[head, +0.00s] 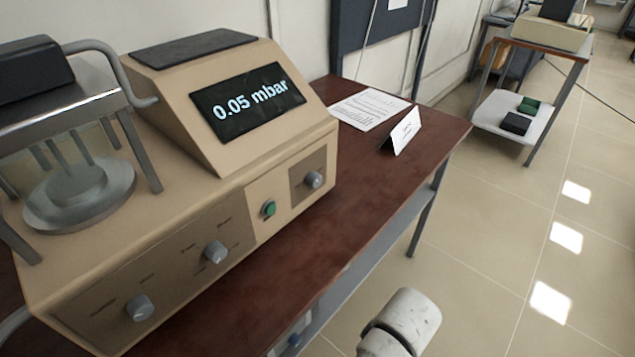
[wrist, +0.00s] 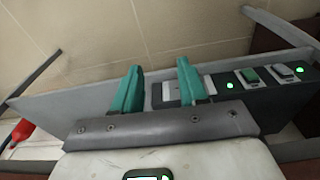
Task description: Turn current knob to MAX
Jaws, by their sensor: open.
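The beige device (head: 190,170) stands on the brown table, and its display (head: 248,101) reads 0.05 mbar. Its front has three grey knobs: a left knob (head: 139,307), a middle knob (head: 215,251) and a right knob (head: 312,180) on a darker panel. The knob labels are too small to read, so I cannot tell which one is the current knob. A green button (head: 269,209) sits between the middle and right knobs. My gripper (wrist: 156,68) is open and empty in the wrist view, with teal fingers apart. No knob shows in that view.
The brown table (head: 400,165) holds a paper sheet (head: 370,108) and a folded white card (head: 403,130). The wrist view shows a dark strip (wrist: 215,95) with switches and green lights, and a red object (wrist: 22,130). Tiled floor (head: 490,240) is open at the right.

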